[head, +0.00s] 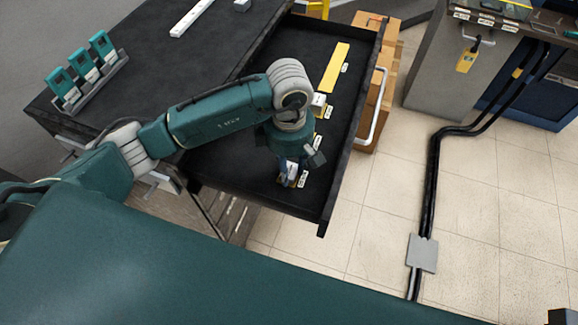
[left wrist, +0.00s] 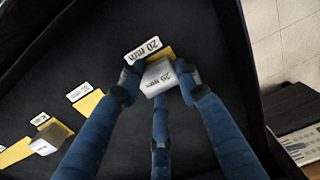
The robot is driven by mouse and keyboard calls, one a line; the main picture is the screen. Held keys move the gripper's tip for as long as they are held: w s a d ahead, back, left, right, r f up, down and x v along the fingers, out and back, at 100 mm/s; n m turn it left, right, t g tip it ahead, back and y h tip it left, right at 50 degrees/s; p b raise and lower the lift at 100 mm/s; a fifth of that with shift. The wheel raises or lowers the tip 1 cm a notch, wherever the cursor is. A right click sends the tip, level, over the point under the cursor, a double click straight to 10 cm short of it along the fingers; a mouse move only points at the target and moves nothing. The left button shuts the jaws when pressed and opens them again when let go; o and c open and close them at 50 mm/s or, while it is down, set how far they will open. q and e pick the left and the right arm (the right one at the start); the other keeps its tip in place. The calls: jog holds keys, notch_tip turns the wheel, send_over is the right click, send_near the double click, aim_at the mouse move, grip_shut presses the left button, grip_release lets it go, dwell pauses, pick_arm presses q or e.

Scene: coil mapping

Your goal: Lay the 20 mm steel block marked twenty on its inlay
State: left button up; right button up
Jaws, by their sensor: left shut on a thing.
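The steel block marked 20 mm (left wrist: 158,78) is between the blue fingers of my left gripper (left wrist: 158,74), which is shut on it. Its marked face shows in the left wrist view. A yellow inlay (left wrist: 166,53) shows just behind the block, partly covered by it, with a white 20 mm label (left wrist: 143,50) beside it. The block overlaps the inlay in the picture; I cannot tell whether it touches it. In the head view my left gripper (head: 290,170) is low over the near end of the open drawer. My right gripper is not in view.
The dark drawer (head: 270,75) holds other labelled yellow inlays, one long (head: 335,68). Another block (left wrist: 43,146) sits by an inlay. A rack of teal devices (head: 88,75) stands on the bench top.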

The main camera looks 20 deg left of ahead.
pick_arm(q)
jog(key=o, duration=1.2)
jog(key=shift+f, duration=0.1)
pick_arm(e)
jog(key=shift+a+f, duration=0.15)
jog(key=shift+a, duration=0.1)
pick_arm(q)
jog(key=shift+r, duration=0.35)
notch_tip(320, 180, up, 12)
jog(key=shift+f+b, duration=0.2)
jog(key=shift+b, duration=0.5)
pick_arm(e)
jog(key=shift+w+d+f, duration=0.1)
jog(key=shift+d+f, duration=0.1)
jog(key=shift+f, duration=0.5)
